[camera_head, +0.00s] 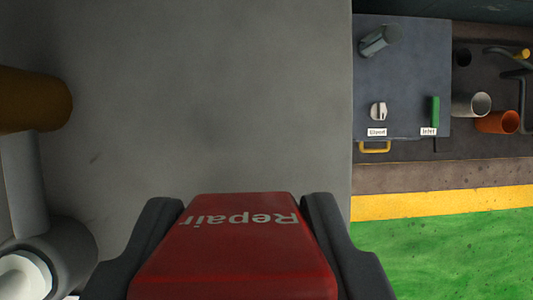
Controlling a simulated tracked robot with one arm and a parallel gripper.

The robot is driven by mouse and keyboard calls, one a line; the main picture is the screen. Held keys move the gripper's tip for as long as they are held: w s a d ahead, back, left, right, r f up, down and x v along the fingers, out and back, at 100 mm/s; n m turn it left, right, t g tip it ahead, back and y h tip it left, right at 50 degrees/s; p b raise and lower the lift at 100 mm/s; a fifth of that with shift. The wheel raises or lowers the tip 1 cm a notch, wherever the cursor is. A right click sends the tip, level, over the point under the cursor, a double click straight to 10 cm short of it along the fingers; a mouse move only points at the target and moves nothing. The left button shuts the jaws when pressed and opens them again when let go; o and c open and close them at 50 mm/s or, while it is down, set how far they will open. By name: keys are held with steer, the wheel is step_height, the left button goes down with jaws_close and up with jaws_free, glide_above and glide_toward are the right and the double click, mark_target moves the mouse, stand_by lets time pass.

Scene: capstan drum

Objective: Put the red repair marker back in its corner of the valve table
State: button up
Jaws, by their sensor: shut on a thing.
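The red repair marker (240,255) is a red block with the white word "Repair", which reads reversed here. It fills the bottom middle of the view. My gripper (240,205) is shut on it, with one dark finger on each side. Behind and beyond it is a broad, bare grey surface (220,90). I cannot tell for sure whether this is the valve table, and I cannot tell the gap between the marker and it.
At the left are a brown cylinder (35,100) and a grey pipe-like part (55,255). At the right are a blue-grey panel (400,80) with a white knob (378,111) and a green bar (435,111), an orange cup (497,122), a yellow stripe (450,202) and green floor (450,250).

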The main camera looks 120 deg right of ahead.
mark_target(249, 220)
steer(key=shift+w+f, duration=0.25)
steer(key=shift+f+b, duration=0.4)
steer(key=shift+f, duration=1.15)
steer(key=shift+f, duration=0.1)
steer(key=o, duration=1)
